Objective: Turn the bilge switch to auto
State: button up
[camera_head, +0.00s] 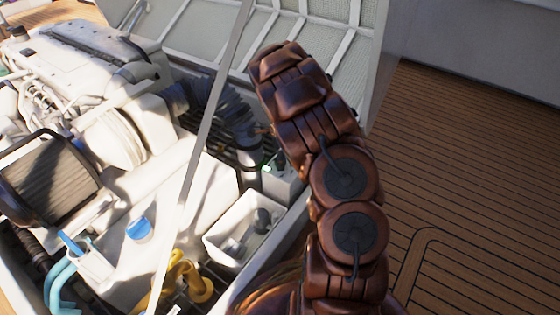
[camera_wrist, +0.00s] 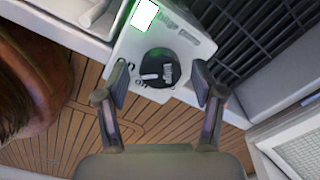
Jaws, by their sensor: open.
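The bilge switch is a round black knob (camera_wrist: 158,66) on a pale panel (camera_wrist: 190,42) with raised lettering that reads like "bilge pump". A white mark on the knob points to the left in the wrist view, near small lettering at the panel's lower left edge. A lit lamp (camera_wrist: 144,16) with a green glow sits above the knob. My gripper (camera_wrist: 160,77) is open, one finger on each side of the knob; I cannot tell whether either touches it. In the head view the switch box (camera_head: 282,184) shows beside my arm, which hides the gripper.
A white open bin (camera_head: 222,240) with dark items stands near the switch box. A thin strut (camera_head: 203,140) crosses the hatch opening. The engine (camera_head: 75,70) fills the left, and the raised hatch lid (camera_head: 340,35) stands behind. Wooden deck (camera_head: 470,150) lies clear to the right.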

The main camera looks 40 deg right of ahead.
jog(key=shift+f, duration=0.1)
jog(key=c, duration=1.1)
jog(key=shift+c, duration=0.3)
